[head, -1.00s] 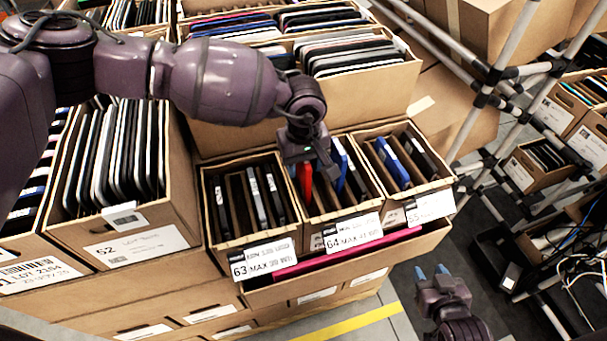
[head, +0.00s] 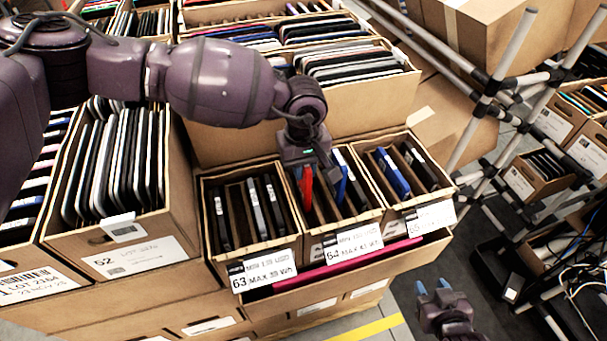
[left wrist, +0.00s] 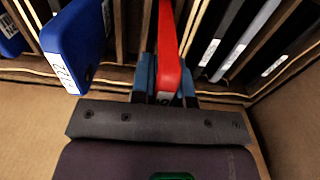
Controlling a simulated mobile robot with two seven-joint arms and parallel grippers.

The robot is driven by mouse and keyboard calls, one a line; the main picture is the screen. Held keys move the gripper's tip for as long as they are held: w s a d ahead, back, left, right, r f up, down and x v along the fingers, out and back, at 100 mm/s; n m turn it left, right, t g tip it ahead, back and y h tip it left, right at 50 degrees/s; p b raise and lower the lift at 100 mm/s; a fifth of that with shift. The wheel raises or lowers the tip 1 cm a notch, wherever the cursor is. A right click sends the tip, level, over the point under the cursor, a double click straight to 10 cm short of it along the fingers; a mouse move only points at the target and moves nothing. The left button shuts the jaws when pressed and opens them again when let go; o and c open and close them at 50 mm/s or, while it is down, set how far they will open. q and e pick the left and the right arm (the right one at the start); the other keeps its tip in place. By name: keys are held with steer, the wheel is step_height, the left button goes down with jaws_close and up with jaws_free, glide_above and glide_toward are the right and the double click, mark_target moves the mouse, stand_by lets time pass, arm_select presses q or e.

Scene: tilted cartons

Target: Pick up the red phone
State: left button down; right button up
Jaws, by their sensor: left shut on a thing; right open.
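The red phone (head: 305,187) stands on edge in the carton labelled 64 (head: 345,246), at its left side. My left gripper (head: 308,168) reaches down from above and is shut on the red phone. In the left wrist view the red phone (left wrist: 167,55) sits between the two blue fingertips (left wrist: 166,80). How far the phone is clear of the carton floor cannot be told. A blue phone (head: 341,178) stands beside it in the same carton and shows in the left wrist view (left wrist: 72,45). My right gripper (head: 432,284) is open and empty, low over the floor.
Carton 63 (head: 262,275) with dark phones adjoins on the left, and carton 65 (head: 430,217) with blue and dark phones on the right. A large carton (head: 145,258) of tablets stands further left. A metal-pipe rack (head: 500,75) stands at the right.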

arm_select(q)
step_height(320, 180, up, 18)
steer(key=b, duration=0.1)
steer(key=shift+b, duration=0.35)
arm_select(e)
steer(key=shift+s+f, duration=0.2)
steer(key=shift+f, duration=0.45)
steer(key=shift+s+f, duration=0.15)
steer(key=shift+f, duration=0.45)
steer(key=shift+w, duration=0.1)
arm_select(q)
steer(key=shift+r, duration=0.15)
arm_select(e)
steer(key=shift+w+r, duration=0.35)
steer(key=shift+r, duration=0.1)
arm_select(q)
steer(key=shift+r, duration=0.15)
arm_select(e)
steer(key=shift+s, duration=0.15)
arm_select(q)
steer(key=shift+r, duration=0.35)
arm_select(e)
steer(key=shift+s+f, duration=0.3)
steer(key=shift+s, duration=0.1)
steer(key=shift+w+r, duration=0.15)
steer(key=shift+w, duration=0.1)
